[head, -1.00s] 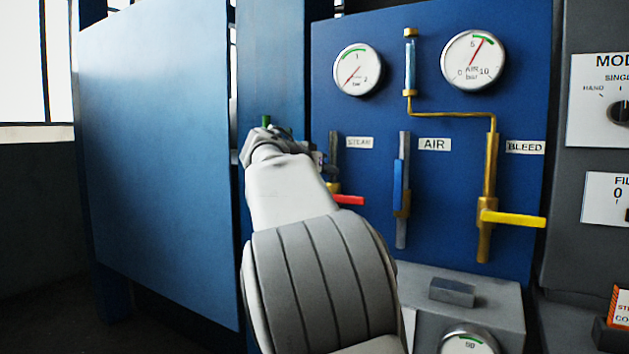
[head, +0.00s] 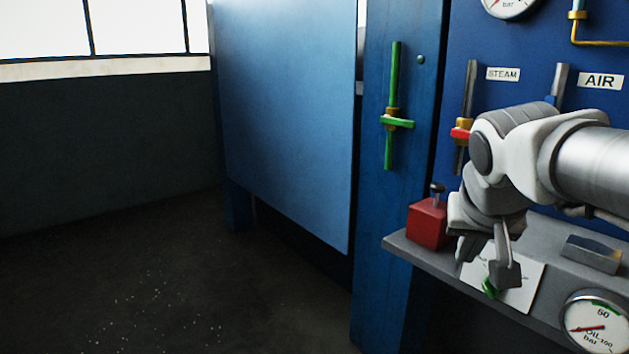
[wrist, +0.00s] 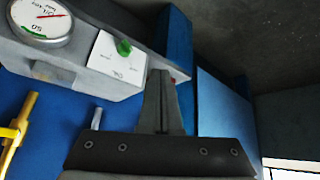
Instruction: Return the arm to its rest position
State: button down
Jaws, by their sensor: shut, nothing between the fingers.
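My gripper (head: 489,262) hangs at the lower right in the head view, fingers pointing down in front of the grey ledge (head: 400,244). In the wrist view its fingers (wrist: 161,82) are together, shut and empty. My arm reaches in from the right edge and is bent. A white card (head: 525,285) lies on the ledge behind the gripper, with a small green object (head: 490,288) on it, partly hidden by the fingers. The card (wrist: 117,62) and green object (wrist: 124,46) also show in the wrist view. I cannot tell whether the gripper touches anything.
A red block with a knob (head: 427,222) stands on the ledge left of the gripper. A green-handled valve (head: 393,122) is on the blue post. The STEAM valve's red handle (head: 459,134) is beside my arm. An oil gauge (head: 597,322) is lower right.

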jog(key=s+a+f+n+g+y, duration=0.1)
jog(key=s+a+f+n, duration=0.1)
jog(key=s+a+f, duration=0.4)
jog(key=s+a+f+n+y, duration=0.15)
jog(key=s+f, duration=0.25)
jog(key=s, duration=0.4)
notch_tip(320, 180, up, 23)
jog(key=p, duration=2.3)
jog(key=shift+w+a, duration=0.15)
jog(key=shift+w, duration=0.3)
